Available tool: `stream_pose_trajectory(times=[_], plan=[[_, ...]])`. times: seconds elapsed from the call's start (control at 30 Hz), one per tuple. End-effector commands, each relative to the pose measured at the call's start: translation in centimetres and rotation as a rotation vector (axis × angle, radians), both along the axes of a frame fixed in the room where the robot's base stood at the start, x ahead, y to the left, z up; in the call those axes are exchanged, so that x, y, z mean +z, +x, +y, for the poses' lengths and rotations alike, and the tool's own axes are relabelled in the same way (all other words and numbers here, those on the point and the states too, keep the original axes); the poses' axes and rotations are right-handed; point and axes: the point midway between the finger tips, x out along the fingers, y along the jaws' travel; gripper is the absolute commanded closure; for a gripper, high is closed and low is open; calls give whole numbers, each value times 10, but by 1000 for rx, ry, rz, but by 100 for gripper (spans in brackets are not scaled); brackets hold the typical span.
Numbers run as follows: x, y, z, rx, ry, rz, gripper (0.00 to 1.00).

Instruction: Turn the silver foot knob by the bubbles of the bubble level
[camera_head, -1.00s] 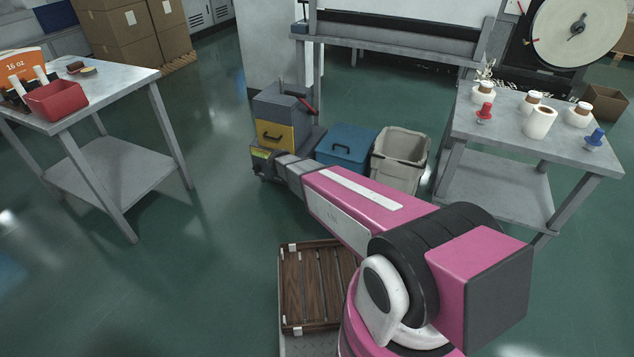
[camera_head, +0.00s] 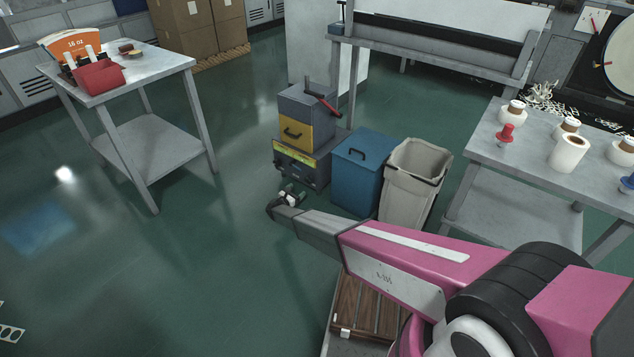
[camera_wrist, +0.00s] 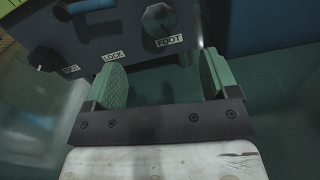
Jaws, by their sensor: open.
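In the wrist view the foot knob (camera_wrist: 158,20) is a round dark-grey knob above a label reading FOOT, on a dark panel. My gripper (camera_wrist: 163,82) is open, with a green pad on each side and nothing between them. The knob lies beyond the fingertips, roughly between them in the picture and apart from them. In the head view my gripper (camera_head: 287,197) is low in front of the dark lower box (camera_head: 298,172) of a grey-and-yellow stack. A yellow-green strip shows on that box; I cannot make out the level's bubbles.
Another dark knob (camera_wrist: 45,58) and a LOCK label (camera_wrist: 114,56) are left of the foot knob. A blue bin (camera_head: 356,175) and a beige bin (camera_head: 408,190) stand right of the stack. Tables stand left and right.

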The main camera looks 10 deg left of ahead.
Motion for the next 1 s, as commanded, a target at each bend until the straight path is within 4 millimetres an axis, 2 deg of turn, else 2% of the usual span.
stream_pose_trajectory(times=[0.27,0.6,0.7,1.0], plan=[[1,26,-11,-4,3,-1,20],[1,81,-34,-4,4,0,20],[1,91,-39,-5,4,0,20],[1,99,-43,-4,5,1,20]])
